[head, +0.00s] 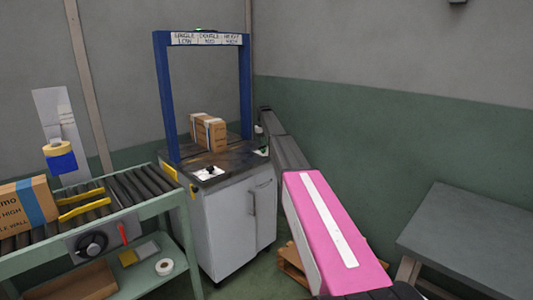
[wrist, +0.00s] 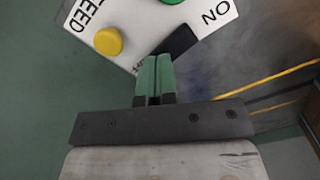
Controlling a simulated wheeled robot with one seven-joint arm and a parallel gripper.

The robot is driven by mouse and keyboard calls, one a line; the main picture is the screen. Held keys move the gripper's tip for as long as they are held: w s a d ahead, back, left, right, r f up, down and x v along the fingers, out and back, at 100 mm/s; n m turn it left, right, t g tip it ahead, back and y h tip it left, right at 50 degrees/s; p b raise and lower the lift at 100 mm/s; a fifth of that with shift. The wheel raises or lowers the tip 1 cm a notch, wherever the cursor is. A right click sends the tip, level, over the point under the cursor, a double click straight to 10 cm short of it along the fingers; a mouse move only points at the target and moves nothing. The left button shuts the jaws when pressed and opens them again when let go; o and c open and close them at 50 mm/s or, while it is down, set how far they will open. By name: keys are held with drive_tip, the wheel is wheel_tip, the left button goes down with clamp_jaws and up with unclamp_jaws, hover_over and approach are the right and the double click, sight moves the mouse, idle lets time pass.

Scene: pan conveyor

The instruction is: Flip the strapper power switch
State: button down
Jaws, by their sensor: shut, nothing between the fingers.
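The strapper (head: 160,100) is a blue arch on a dark-topped white cabinet. In the wrist view, a white control panel (wrist: 215,35) bears the words FEED and ON, a yellow button (wrist: 108,41), part of a green button and a black switch (wrist: 176,42). My gripper (wrist: 154,62) has its green fingers together and empty. Their tips overlap the panel's lower edge beside the black switch; I cannot tell whether they touch it. In the head view, my arm reaches to the strapper's right side, and the gripper is too small to make out there.
A strapped carton (head: 209,132) stands under the arch on the strapper top (head: 225,160). A small white plate with a black part (head: 208,173) lies at its front corner. A roller conveyor (head: 140,187) with a carton (head: 28,207) is at left. A grey table (head: 465,230) stands at right.

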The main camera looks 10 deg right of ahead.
drive_tip(key=shift+f, duration=0.4)
drive_tip(key=shift+r, duration=0.1)
drive_tip(key=shift+r, duration=3.45)
drive_tip(key=shift+s, duration=0.1)
